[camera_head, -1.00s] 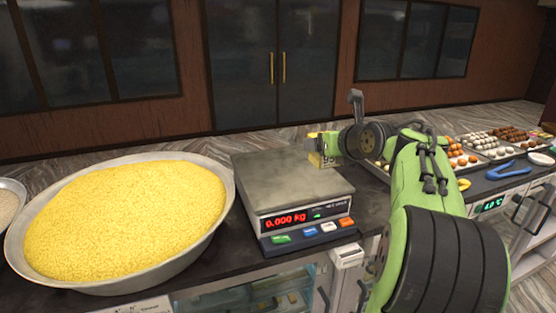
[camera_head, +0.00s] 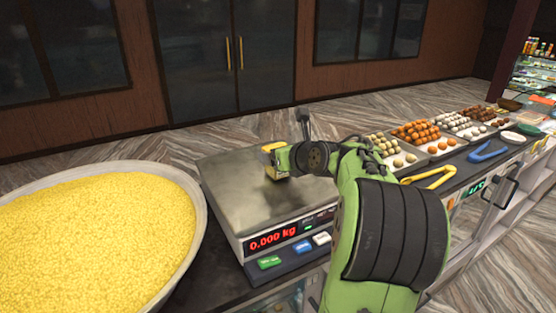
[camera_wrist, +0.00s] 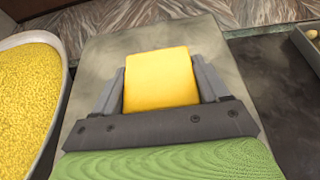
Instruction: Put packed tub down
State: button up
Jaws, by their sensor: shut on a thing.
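The packed tub shows in the wrist view as a yellow-topped block (camera_wrist: 160,80) between the two dark fingers. My gripper (camera_wrist: 162,88) is shut on it. In the head view the tub (camera_head: 275,147) shows only in part, as a yellow edge beside my wrist. My gripper (camera_head: 275,165) is over the right part of the weighing scale's metal plate (camera_head: 235,190). A dark shadow lies on the plate below it. The scale display reads 0.000 kg. Whether the tub touches the plate cannot be told.
A wide metal bowl (camera_head: 195,215) heaped with yellow grains stands left of the scale. Trays of round sweets (camera_head: 415,135) line the counter to the right. Yellow tongs (camera_head: 428,178) and blue tongs (camera_head: 487,152) lie in front of them. The left part of the plate is bare.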

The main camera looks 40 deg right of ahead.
jog(key=shift+s+f, duration=0.1)
jog(key=shift+f, duration=0.3)
jog(key=shift+s+r, duration=0.1)
jog(key=shift+s, duration=0.05)
jog(key=o, duration=1.1)
jog(key=shift+c, duration=0.2)
jog(key=shift+r, duration=0.1)
jog(key=v, duration=1.1)
jog(key=shift+s+a, duration=0.3)
jog(key=shift+s, duration=0.1)
